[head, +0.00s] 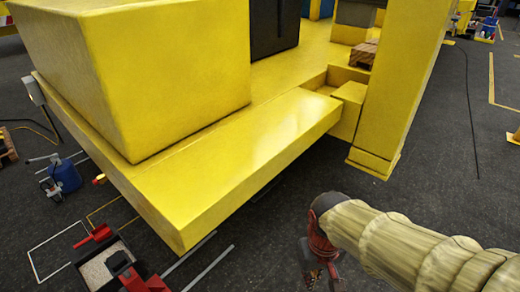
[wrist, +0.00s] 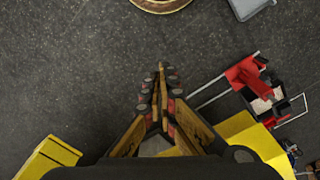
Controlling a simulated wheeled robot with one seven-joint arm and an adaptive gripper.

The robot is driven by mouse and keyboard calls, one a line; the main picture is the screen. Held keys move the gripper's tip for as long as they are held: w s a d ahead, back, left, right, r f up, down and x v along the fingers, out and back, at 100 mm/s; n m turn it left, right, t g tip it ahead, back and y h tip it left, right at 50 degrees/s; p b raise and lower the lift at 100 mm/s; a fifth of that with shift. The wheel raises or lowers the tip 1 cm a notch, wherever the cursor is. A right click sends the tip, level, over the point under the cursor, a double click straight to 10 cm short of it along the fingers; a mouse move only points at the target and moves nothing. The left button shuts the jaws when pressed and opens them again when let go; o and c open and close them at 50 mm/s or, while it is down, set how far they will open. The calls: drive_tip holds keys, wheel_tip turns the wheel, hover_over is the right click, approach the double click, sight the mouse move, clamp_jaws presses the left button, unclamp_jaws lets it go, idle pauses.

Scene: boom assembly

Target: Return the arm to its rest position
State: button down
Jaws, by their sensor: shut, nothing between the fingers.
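My arm, in a tan ribbed sleeve, reaches in from the lower right of the head view. My gripper (head: 318,280) hangs from its end, partly cut off by the bottom edge of that view. In the wrist view my gripper (wrist: 161,80) has its fingers together with nothing between them, over bare dark floor. It is apart from the large yellow structure (head: 250,140), which fills the middle of the head view to the left of my arm.
A yellow post (head: 400,80) stands behind my arm. A red-handled tool tray (head: 105,265) lies at the lower left, and a red item on a metal frame (wrist: 245,75) shows at right in the wrist view. Dark floor (head: 440,160) is clear right of the post, apart from a cable.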

drive_tip(key=s+d+r+m+t, duration=0.1)
drive_tip(key=d+r+t, duration=0.1)
drive_tip(key=r, duration=0.4)
drive_tip(key=s+d+r+m+t, duration=0.1)
drive_tip(key=s+d+r+t, duration=0.1)
drive_tip(key=r, duration=0.5)
drive_tip(key=shift+s+d+m+t, duration=0.3)
drive_tip(key=shift+d+t, duration=0.3)
drive_tip(key=shift+d, duration=0.5)
drive_tip(key=shift+a, duration=0.1)
